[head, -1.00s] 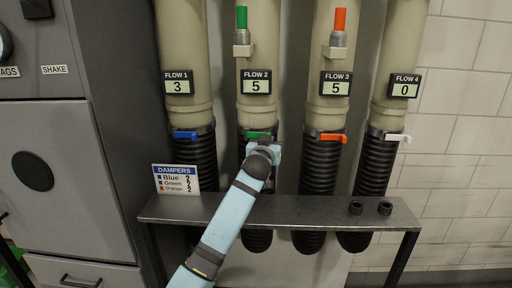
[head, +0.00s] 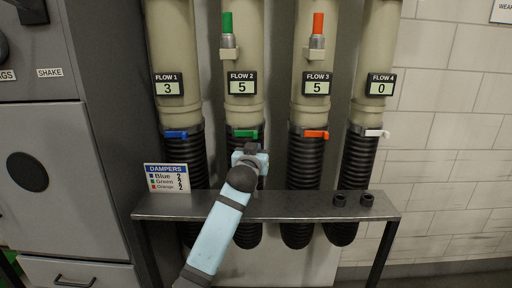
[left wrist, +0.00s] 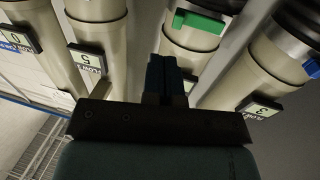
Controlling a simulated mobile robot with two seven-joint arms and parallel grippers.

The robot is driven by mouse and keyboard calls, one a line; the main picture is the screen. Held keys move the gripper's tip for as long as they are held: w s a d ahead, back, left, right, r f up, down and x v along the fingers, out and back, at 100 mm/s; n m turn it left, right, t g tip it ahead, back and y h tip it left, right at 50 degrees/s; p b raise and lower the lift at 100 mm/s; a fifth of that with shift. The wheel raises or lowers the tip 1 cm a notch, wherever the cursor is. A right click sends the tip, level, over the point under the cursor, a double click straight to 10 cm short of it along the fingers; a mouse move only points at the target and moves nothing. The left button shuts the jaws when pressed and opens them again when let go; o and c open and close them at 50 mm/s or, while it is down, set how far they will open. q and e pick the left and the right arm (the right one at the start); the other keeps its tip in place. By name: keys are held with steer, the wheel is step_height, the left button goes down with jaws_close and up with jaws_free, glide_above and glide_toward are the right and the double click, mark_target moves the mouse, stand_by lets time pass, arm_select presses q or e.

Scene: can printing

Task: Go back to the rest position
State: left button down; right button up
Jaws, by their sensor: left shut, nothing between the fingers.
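My left gripper (head: 250,152) is in front of the second pipe, just below its green damper handle (head: 245,133). Its fingers are shut and empty in the left wrist view (left wrist: 164,70). The green handle also shows there (left wrist: 200,22), apart from the fingers. The blue handle (head: 176,134), orange handle (head: 316,134) and white handle (head: 377,133) sit on the other pipes. The flow displays read 3, 5, 5 and 0. My right gripper is not in view.
A metal shelf (head: 290,206) runs below my left gripper, with two small black rings (head: 339,200) on its right. A dampers sign (head: 167,177) stands at its left end. A grey cabinet (head: 50,160) is at the left. A tiled wall (head: 450,150) is at the right.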

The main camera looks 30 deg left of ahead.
arm_select(q)
steer(key=s+d+f+m+g+h+p, duration=0.25)
steer(key=s+d+f, duration=0.25)
steer(key=s+f, duration=0.55)
steer(key=s+d+f+m+g+h+p, duration=0.1)
steer(key=s+d+f+m+h, duration=0.15)
steer(key=s+d+f, duration=0.75)
steer(key=s+f+g+h+p, duration=0.1)
steer(key=s+f, duration=0.6)
steer(key=s, duration=0.2)
steer(key=s+d+f+m+g+h+p, duration=0.1)
steer(key=s+f+h, duration=0.1)
steer(key=s+f, duration=0.5)
steer(key=s, duration=0.3)
steer(key=shift+d+f+g, duration=0.15)
steer(key=shift+f+g, duration=0.1)
steer(key=shift+g, duration=0.1)
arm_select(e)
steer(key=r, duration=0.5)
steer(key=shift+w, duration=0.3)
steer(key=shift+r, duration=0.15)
